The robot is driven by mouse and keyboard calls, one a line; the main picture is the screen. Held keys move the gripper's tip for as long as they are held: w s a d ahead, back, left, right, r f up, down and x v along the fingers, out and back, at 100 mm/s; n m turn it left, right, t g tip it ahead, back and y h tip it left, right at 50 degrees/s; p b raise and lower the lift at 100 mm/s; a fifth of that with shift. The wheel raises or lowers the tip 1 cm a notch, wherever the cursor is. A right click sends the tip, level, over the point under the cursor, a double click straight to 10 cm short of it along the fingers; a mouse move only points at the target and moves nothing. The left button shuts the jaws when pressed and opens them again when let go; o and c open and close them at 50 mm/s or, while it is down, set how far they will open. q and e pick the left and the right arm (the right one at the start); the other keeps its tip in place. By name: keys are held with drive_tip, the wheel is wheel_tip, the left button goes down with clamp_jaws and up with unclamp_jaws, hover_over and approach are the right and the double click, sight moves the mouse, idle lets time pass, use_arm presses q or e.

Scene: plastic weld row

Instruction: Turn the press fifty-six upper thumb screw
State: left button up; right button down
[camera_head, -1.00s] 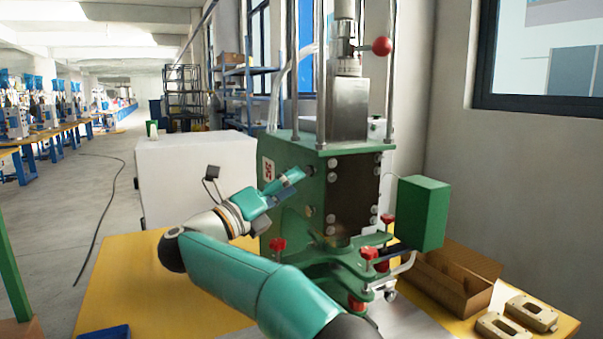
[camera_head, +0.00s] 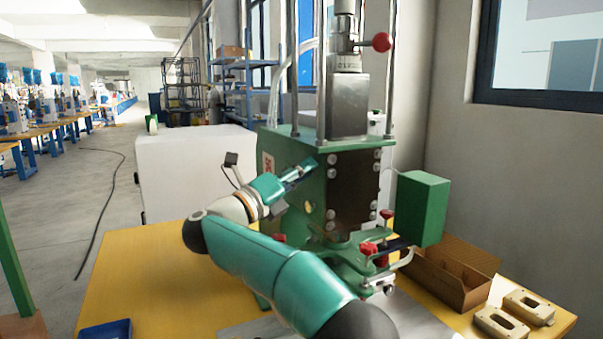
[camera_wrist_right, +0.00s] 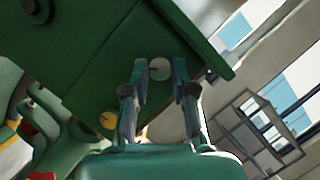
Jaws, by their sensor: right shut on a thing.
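The green press (camera_head: 297,222) stands on the yellow table, with a red and white number label (camera_head: 268,166) on its left side. My right gripper (camera_head: 313,162) is against that side, below the top plate. In the right wrist view, the fingers of my right gripper (camera_wrist_right: 160,70) are shut on the pale round upper thumb screw (camera_wrist_right: 160,69), one finger on each side. A yellowish lower screw (camera_wrist_right: 107,120) sits apart from the fingers on the same green face. In the head view the upper screw is hidden behind the gripper. My left gripper is not in view.
Red-knobbed clamps (camera_head: 369,248) stand at the press's front, close to my right arm. A green box (camera_head: 422,209) is at its right. A cardboard tray (camera_head: 480,258) and beige parts (camera_head: 528,308) lie at right. A blue tray (camera_head: 106,331) lies at front left. The table's left part is clear.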

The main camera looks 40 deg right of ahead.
drive_tip(key=shift+n, duration=0.5)
drive_tip(key=shift+w+r+n+g+y+p, duration=0.15)
drive_tip(key=shift+n+g+y+p, duration=1)
drive_tip(key=shift+n+p, duration=2.95)
drive_tip(key=shift+w+r+n+g+y+p, duration=0.15)
drive_tip(key=shift+n+g+y+p, duration=1)
drive_tip(key=shift+n+p, duration=2.95)
drive_tip(key=shift+w+r+n+g+y+p, duration=0.15)
drive_tip(key=shift+n+g+y+p, duration=0.25)
drive_tip(key=shift+n+y+p, duration=2.55)
drive_tip(key=n+h+p, duration=0.1)
drive_tip(key=h+p, duration=0.1)
drive_tip(key=p, duration=0.1)
drive_tip(key=shift+n, duration=0.35)
